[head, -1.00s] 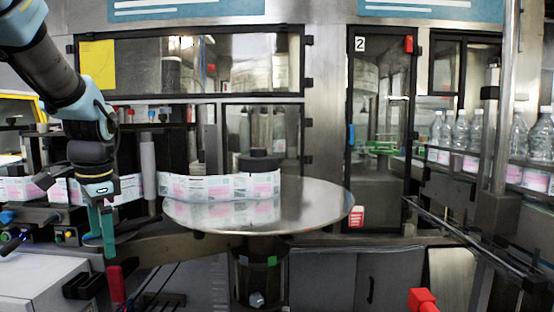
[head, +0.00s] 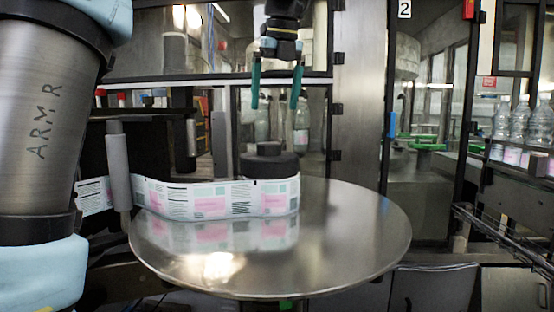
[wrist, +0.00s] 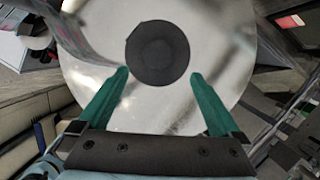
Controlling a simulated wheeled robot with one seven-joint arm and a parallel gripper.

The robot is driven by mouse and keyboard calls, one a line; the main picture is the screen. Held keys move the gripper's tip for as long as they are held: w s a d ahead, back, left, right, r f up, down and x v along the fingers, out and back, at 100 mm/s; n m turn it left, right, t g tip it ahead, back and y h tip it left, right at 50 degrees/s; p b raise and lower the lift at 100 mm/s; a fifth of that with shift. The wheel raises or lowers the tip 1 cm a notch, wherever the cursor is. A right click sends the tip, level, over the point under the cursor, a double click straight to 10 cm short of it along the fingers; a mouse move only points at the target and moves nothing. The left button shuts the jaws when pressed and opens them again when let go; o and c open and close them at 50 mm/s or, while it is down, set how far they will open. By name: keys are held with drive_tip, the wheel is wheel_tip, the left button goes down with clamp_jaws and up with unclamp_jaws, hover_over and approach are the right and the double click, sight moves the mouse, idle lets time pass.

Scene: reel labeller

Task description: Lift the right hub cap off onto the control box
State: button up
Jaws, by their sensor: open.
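The right hub cap (head: 269,163) is a dark, round, stepped piece with a smaller knob on top. It sits on the label reel's hub at the middle of a shiny round plate (head: 345,235). In the wrist view the cap (wrist: 157,53) lies just beyond and between my fingertips. My gripper (head: 275,100) has two green fingers pointing down, spread and empty, above the cap and apart from it. The fingers also show in the wrist view (wrist: 159,76). The control box is not clearly seen now.
A printed label strip (head: 215,199) runs from the cap's hub leftward past a grey roller (head: 119,165). Glass doors and framing stand behind the plate. Clear bottles (head: 520,125) stand at the right. The plate's right part is bare.

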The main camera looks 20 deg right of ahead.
drive_tip(key=x, duration=0.5)
drive_tip(key=p+x, duration=0.1)
drive_tip(key=x, duration=0.4)
drive_tip(key=shift+a, duration=0.2)
drive_tip(key=shift+c, duration=0.2)
drive_tip(key=shift+r, duration=0.1)
drive_tip(key=c, duration=1.5)
drive_tip(key=shift+o, duration=0.2)
wheel_tip(320, 180, up, 10)
wheel_tip(320, 180, up, 7)
drive_tip(key=p, duration=0.8)
hover_over(269, 143)
drive_tip(key=shift+w+d, duration=0.1)
drive_tip(key=shift+d, duration=0.05)
